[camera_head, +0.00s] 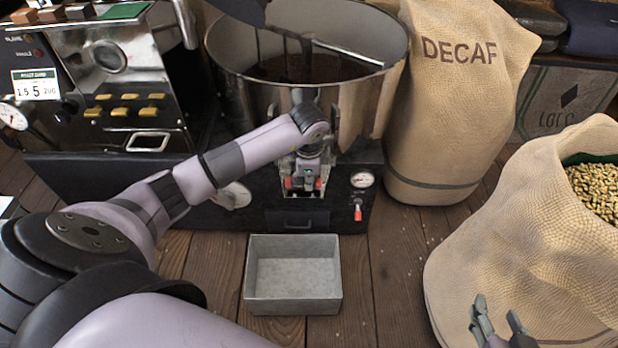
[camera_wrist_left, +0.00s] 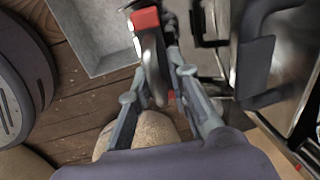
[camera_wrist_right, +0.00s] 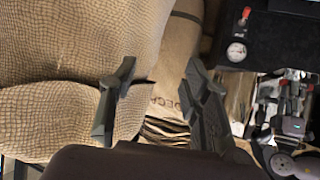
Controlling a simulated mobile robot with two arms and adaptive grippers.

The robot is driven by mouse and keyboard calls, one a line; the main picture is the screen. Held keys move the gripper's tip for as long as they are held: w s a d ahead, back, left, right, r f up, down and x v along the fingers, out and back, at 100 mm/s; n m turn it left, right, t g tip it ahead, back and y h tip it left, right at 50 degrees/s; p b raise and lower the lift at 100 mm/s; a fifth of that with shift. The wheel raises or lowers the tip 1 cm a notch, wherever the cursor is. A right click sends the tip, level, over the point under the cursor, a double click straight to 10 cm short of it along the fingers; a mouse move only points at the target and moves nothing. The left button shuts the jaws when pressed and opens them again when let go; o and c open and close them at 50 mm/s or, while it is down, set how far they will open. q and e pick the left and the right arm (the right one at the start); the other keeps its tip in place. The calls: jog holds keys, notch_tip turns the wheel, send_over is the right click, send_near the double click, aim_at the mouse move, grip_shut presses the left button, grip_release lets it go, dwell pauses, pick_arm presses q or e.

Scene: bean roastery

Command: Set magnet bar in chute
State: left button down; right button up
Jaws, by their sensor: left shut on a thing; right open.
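The magnet bar shows as a small bar with red ends (camera_head: 288,184) at the front of the roaster in the head view. In the left wrist view the grey magnet bar (camera_wrist_left: 150,62) with a red end lies between the fingers. My left gripper (camera_head: 304,183) is shut on it at the chute (camera_head: 321,172), below the steel drum. The gripper and wrist hide most of the chute, so I cannot tell whether the bar rests in it. My right gripper (camera_head: 497,313) is open and empty beside the burlap sack at the lower right.
A grey metal tray (camera_head: 293,305) stands on the plank floor below the chute. The steel drum (camera_head: 350,100) rises behind my left wrist. A DECAF sack (camera_head: 440,110) and an open bean sack (camera_head: 520,230) stand at the right. A control panel (camera_head: 105,80) is at the left.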

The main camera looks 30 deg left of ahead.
pick_arm(q)
jog(key=shift+f+b, duration=0.3)
jog(key=shift+w+f+b, duration=0.1)
jog(key=shift+f+b, duration=0.45)
jog(key=shift+b, duration=0.05)
jog(key=shift+f, duration=0.3)
pick_arm(e)
jog(key=w+a+r+t+y, duration=0.1)
jog(key=w+r+t, duration=0.3)
jog(key=r, duration=0.5)
jog(key=shift+w+a+r+t+y, duration=0.15)
jog(key=shift+a+t+y, duration=0.25)
jog(key=shift+a+t, duration=0.55)
pick_arm(q)
jog(key=shift+f, duration=0.1)
pick_arm(e)
jog(key=shift+d, duration=0.15)
pick_arm(q)
jog(key=c, duration=1.5)
grip_release()
jog(key=shift+o, duration=0.4)
